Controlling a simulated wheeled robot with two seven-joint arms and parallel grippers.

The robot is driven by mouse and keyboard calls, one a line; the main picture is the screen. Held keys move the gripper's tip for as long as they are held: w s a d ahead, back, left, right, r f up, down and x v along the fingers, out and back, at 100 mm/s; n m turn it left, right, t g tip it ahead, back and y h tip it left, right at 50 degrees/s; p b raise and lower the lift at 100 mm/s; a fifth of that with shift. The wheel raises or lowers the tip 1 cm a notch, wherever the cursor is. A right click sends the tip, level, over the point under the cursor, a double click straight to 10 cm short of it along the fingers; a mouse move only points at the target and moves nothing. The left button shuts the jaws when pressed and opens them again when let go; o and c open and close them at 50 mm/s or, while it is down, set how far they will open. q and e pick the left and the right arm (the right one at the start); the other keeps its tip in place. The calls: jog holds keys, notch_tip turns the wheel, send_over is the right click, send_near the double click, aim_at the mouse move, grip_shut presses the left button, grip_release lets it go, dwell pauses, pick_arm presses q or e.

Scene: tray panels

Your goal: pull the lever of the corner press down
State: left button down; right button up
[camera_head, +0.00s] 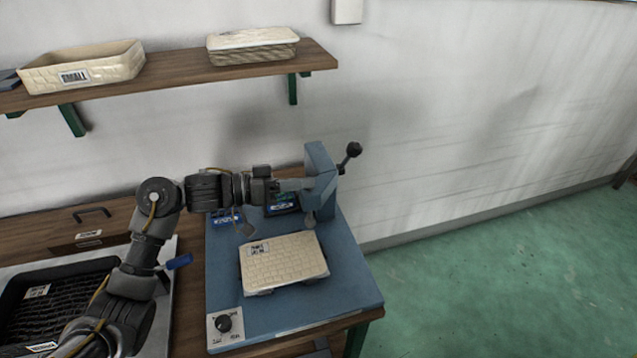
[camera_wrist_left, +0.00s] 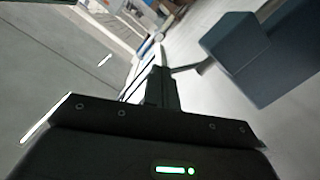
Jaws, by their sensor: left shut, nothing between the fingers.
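The corner press is a blue machine with a flat base (camera_head: 355,285) and an upright blue column (camera_head: 321,180) at its back. Its lever (camera_head: 349,159) is a dark arm with a black ball knob, sticking up and to the right from the column. A cream woven panel (camera_head: 284,262) with a label lies on the press base. My left gripper (camera_head: 292,185) is shut and empty, level with the column and just left of it; I cannot tell whether it touches. In the left wrist view a blue block of the press (camera_wrist_left: 255,55) shows at the upper right, near the fingers (camera_wrist_left: 158,85).
A wooden shelf (camera_head: 180,77) on the wall holds two cream baskets (camera_head: 85,68) (camera_head: 252,45). A black tray (camera_head: 60,300) sits at the left of the bench. Green floor (camera_head: 500,270) is free at right.

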pick_arm(q)
jog(key=shift+s+a, duration=0.1)
jog(key=shift+a, duration=0.2)
jog(key=shift+r, duration=0.1)
